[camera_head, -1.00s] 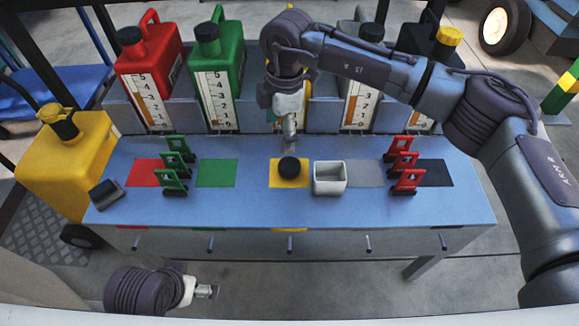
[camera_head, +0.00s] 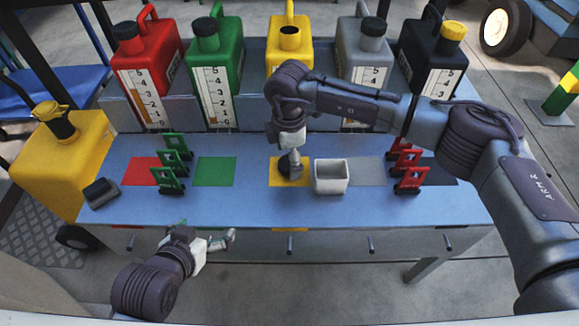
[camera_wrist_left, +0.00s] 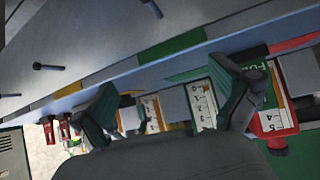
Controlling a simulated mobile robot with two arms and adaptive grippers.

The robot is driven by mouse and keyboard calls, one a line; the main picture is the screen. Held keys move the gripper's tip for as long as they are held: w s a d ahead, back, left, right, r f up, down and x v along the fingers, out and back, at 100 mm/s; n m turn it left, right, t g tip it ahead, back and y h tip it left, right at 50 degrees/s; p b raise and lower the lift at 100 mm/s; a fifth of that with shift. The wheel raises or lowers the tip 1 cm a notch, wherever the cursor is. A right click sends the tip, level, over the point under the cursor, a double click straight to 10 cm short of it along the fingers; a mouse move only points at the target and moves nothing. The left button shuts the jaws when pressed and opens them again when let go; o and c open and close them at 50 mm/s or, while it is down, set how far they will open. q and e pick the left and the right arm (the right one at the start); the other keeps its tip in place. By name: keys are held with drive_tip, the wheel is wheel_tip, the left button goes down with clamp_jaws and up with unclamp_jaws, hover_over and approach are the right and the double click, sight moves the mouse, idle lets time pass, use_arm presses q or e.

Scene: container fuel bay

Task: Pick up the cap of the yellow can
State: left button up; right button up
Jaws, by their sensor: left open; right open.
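The yellow can (camera_head: 290,45) stands at the back centre with a dark round opening on top and no cap on it. A black cap (camera_head: 283,167) sits on the yellow square (camera_head: 288,181) of the blue table. My right gripper (camera_head: 292,164) is open, low at the cap; its finger hides part of the cap. I cannot tell if it touches. My left gripper (camera_head: 226,240) is open and empty at the table's front edge. The left wrist view shows its spread fingers (camera_wrist_left: 170,105).
A white open box (camera_head: 331,189) stands just right of the cap. Green racks (camera_head: 170,165) and red racks (camera_head: 408,175) stand to either side. Red (camera_head: 145,50), green (camera_head: 215,50), grey (camera_head: 365,55) and black (camera_head: 425,60) cans line the back. A black block (camera_head: 102,193) lies front left.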

use_arm(q)
drive_tip(key=shift+w+d+r+t, duration=0.2)
drive_tip(key=shift+w+r+t, duration=0.2)
drive_tip(key=shift+w+r, duration=0.1)
drive_tip(key=shift+w+d+r+t, duration=0.2)
drive_tip(key=shift+w+r+t, duration=0.2)
drive_tip(key=shift+w, duration=0.05)
use_arm(e)
drive_tip(key=shift+f, duration=1.1)
drive_tip(key=c, duration=1.1)
drive_tip(key=shift+o, duration=0.2)
drive_tip(key=shift+r, duration=0.1)
